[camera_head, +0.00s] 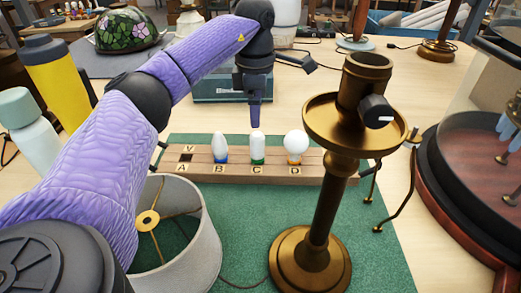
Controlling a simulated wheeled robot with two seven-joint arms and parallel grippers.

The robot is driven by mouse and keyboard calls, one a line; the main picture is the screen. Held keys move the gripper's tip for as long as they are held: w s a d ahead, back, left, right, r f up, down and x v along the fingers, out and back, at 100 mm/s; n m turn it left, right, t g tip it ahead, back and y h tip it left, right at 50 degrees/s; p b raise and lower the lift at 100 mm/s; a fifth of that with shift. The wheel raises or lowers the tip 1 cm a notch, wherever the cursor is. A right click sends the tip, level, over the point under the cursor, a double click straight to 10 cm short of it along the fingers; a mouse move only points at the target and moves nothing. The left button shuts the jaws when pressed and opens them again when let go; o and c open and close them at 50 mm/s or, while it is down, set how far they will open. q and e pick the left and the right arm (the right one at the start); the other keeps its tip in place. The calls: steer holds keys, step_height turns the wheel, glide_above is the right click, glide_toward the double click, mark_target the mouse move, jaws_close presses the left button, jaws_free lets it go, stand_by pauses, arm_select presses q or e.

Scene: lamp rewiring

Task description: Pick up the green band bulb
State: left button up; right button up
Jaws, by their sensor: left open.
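The green band bulb (258,148) stands upright in the wooden rack at the slot marked C. It has a white glass top and a green band near its base. A blue band bulb (220,148) stands to its left at B, and a round bulb with an orange band (296,146) stands to its right at D. My left gripper (255,124) points down just above and behind the green band bulb. It is open and empty, with its finger seen nearly edge on. My right gripper is not in view.
A brass lamp stand (322,190) rises at the right of the green mat (375,235). A lampshade (205,240) stands at front left. A yellow bottle (60,85) and a pale bottle (28,135) are at left. A stained-glass shade (125,29) is behind.

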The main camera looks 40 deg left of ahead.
mark_target(256, 148)
arm_select(q)
step_height(256, 148, down, 10)
steer(key=b, duration=0.4)
steer(key=shift+a+f+b, duration=0.1)
steer(key=shift+f+b, duration=0.05)
steer(key=shift+b, duration=0.2)
steer(key=shift+f, duration=0.4)
steer(key=shift+r, duration=0.2)
steer(key=shift+c, duration=1.1)
jaws_close()
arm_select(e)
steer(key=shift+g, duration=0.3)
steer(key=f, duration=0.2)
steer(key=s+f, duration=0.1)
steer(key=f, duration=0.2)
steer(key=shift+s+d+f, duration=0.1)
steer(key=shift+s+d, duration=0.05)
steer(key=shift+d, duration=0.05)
